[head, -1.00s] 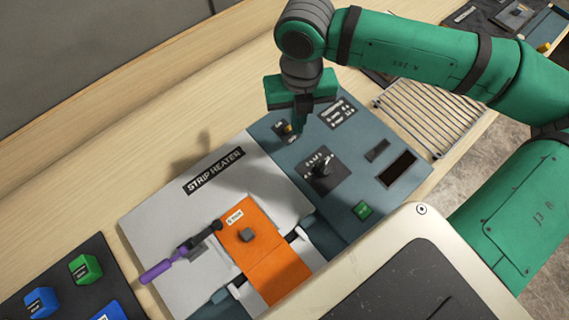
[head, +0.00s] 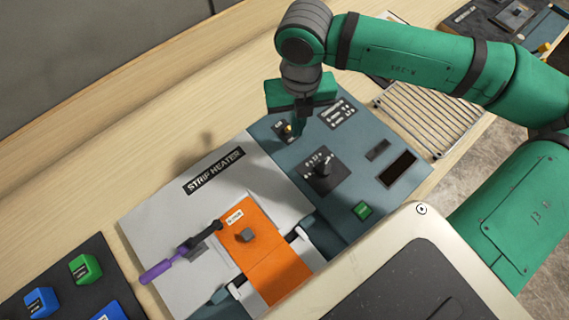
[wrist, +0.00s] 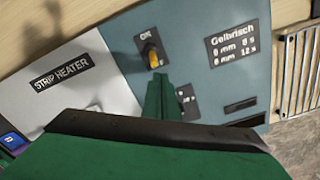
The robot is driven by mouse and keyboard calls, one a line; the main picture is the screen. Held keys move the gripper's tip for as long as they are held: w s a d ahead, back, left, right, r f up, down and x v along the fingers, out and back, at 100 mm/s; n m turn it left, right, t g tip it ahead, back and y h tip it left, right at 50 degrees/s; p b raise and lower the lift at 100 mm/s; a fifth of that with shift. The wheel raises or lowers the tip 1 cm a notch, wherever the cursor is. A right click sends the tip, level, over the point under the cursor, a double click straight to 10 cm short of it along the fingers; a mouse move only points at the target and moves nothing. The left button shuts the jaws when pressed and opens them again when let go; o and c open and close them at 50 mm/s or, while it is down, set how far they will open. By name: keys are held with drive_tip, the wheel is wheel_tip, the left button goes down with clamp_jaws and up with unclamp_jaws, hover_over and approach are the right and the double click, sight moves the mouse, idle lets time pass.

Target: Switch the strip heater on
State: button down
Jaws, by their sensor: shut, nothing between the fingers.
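The strip heater has a pale grey panel (head: 165,210) joined to a blue-grey control panel (head: 345,215). A small switch with a yellow-orange lever (head: 287,128) is at the control panel's far left corner. In the wrist view the switch lever (wrist: 153,55) stands on a dark plate under an "ON" label. I cannot tell surely which position it is in. My gripper (head: 298,130) is shut and empty, its fingers pointing down just right of the lever. In the wrist view my gripper's fingertips (wrist: 160,78) are just below the lever; contact cannot be made out.
A black knob (head: 322,168) and a green button (head: 362,211) are on the same panel. An orange plate (head: 262,255) and a purple-handled lever (head: 165,268) are on the pale part. A wire rack (head: 430,115) stands to the right. Coloured blocks (head: 85,268) lie at lower left.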

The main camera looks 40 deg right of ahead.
drive_tip(key=shift+f, duration=0.95)
drive_tip(key=shift+w, duration=1.1)
drive_tip(key=shift+r, duration=0.1)
wheel_tip(320, 180, up, 7)
drive_tip(key=shift+s, duration=0.45)
idle(0.6)
drive_tip(key=shift+s, duration=0.1)
idle(0.5)
